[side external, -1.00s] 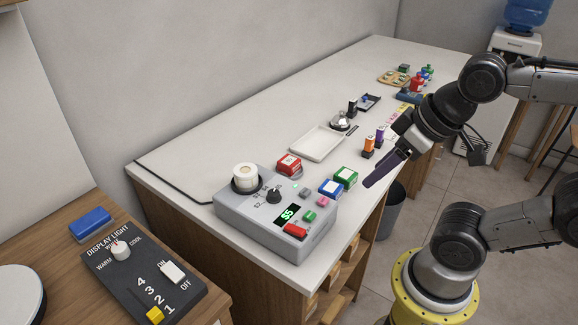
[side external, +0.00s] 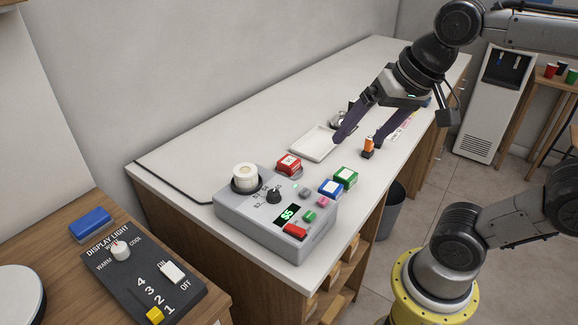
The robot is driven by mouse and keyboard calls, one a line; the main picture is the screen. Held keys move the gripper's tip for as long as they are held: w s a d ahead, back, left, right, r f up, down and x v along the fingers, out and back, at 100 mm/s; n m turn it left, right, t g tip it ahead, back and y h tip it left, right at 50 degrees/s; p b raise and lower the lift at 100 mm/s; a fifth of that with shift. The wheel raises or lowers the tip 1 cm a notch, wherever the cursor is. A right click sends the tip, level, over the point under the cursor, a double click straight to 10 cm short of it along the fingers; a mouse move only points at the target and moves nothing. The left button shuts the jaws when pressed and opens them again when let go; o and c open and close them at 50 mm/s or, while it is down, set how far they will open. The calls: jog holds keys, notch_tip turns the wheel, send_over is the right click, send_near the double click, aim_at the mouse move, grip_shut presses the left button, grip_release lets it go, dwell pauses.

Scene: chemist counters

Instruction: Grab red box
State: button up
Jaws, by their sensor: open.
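The red box (side external: 289,164) has a pale label on top and sits on the counter just behind the grey device, left of the white tray. My gripper (side external: 356,143) is open and empty, its two dark purple fingers pointing down and left. It hangs over the right side of the white tray area, to the right of the red box and apart from it. A blue box (side external: 331,189) and a green box (side external: 346,177) stand to the right of the red box, near the counter's front edge.
The grey device (side external: 270,228) with a white round top and buttons stands in front of the red box. A white tray (side external: 311,147) lies behind it. An orange bottle (side external: 367,146) stands near the right finger. The counter's left rear (side external: 220,140) is clear.

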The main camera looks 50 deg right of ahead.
jog(key=w+d+r+m, duration=0.1)
jog(key=w+r+m, duration=0.15)
jog(key=w, duration=0.35)
jog(key=m+g, duration=0.5)
jog(key=m, duration=0.4)
send_over(289, 160)
jog(key=f, duration=2.1)
jog(key=shift+s+a+f, duration=0.1)
jog(key=shift+a+f, duration=0.15)
jog(key=shift+d+f, duration=0.15)
jog(key=shift+f, duration=2.75)
